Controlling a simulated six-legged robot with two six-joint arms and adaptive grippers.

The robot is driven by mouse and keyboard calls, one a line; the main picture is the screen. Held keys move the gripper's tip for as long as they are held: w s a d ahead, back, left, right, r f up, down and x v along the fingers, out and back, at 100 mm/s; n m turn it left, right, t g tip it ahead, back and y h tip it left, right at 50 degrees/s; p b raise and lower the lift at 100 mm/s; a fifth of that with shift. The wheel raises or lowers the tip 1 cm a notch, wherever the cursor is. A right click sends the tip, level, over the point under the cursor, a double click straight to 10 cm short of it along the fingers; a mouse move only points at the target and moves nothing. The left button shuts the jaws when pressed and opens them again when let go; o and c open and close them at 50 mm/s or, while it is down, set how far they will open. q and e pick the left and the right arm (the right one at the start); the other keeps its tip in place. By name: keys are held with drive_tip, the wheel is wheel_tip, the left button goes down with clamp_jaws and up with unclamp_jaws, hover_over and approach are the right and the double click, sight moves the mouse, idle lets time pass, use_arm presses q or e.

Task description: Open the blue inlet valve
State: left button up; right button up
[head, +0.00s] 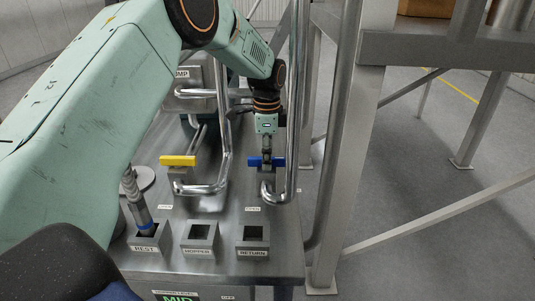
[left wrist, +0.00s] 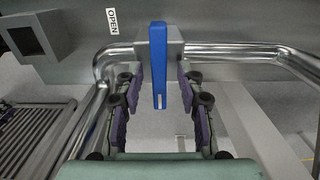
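The blue inlet valve handle (head: 280,162) is a short flat bar on a grey valve body on the steel machine top, lying left to right in the head view. In the left wrist view the blue handle (left wrist: 158,62) points down the picture from the valve body. My left gripper (head: 267,154) comes down over the handle from behind. In the left wrist view its two dark fingers (left wrist: 158,92) are open, one on each side of the handle, with a gap on both sides. My right gripper does not show in either view.
A yellow valve handle (head: 178,160) sits to the left. Bent steel pipes (head: 225,135) rise close beside both valves. Square sockets labelled REST, HOPPER and RETURN (head: 253,234) line the front, with a tool in REST (head: 141,213). A steel frame post (head: 345,150) stands at right.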

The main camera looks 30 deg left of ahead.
use_arm(q)
drive_tip(key=shift+s+r, duration=0.25)
drive_tip(key=shift+s, duration=0.2)
drive_tip(key=shift+c, duration=0.8)
drive_tip(key=shift+w+a+f, duration=0.15)
drive_tip(key=shift+w+f, duration=0.25)
drive_tip(key=shift+w, duration=0.2)
drive_tip(key=c, duration=0.4)
drive_tip(key=shift+r, duration=0.1)
drive_tip(key=shift+c, duration=1)
drive_tip(key=shift+s+r, duration=0.15)
drive_tip(key=shift+s, duration=0.05)
clamp_jaws()
drive_tip(key=shift+w, duration=0.1)
